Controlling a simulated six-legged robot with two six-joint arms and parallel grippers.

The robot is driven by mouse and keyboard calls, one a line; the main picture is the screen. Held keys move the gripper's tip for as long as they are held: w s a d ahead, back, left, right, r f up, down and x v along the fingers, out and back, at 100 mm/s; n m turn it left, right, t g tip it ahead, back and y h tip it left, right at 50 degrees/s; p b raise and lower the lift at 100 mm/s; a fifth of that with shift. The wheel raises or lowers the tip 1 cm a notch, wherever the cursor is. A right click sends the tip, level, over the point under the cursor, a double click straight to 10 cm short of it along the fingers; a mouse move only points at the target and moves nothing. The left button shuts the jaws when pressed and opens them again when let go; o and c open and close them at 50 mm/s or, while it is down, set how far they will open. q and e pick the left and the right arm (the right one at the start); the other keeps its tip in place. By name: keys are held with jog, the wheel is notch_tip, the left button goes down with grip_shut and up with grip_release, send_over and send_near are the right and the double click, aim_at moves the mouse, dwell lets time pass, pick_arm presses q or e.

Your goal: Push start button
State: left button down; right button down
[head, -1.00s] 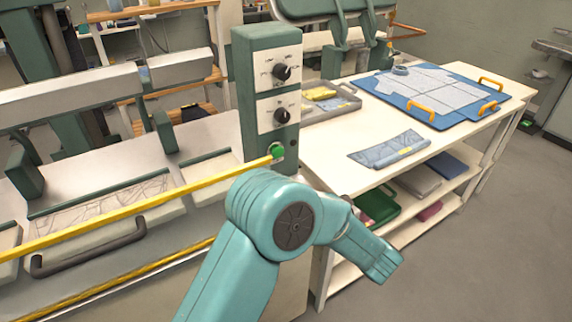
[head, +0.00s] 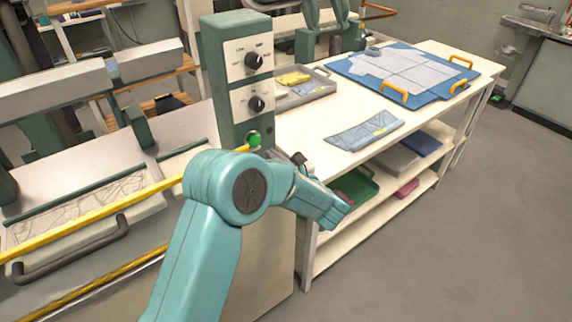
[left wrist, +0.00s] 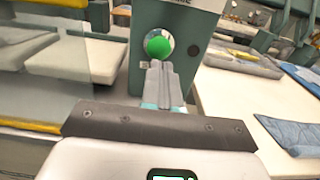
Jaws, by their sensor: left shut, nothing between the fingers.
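The round green start button (head: 254,139) sits low on the front of the dark green control column (head: 226,108), below two black knobs. In the left wrist view the button (left wrist: 158,46) is straight ahead, just beyond the tips of my left gripper (left wrist: 159,66). The fingers are shut with nothing between them and point at the column. The tips overlap the button's lower edge in the picture; I cannot tell whether they touch it. In the head view my teal left arm hides most of this gripper. My right gripper is not in view.
A yellow bar (head: 120,205) crosses in front of the press at left. A white table (head: 300,128) at right holds a grey tray (head: 328,83), a folded blue cloth (head: 364,135) and a blue board (head: 440,92) with orange handles. Open floor lies at right.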

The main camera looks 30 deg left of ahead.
aim_at(257, 142)
pick_arm(q)
jog(key=p+x, duration=0.1)
jog(key=x, duration=0.4)
jog(key=shift+a, duration=0.1)
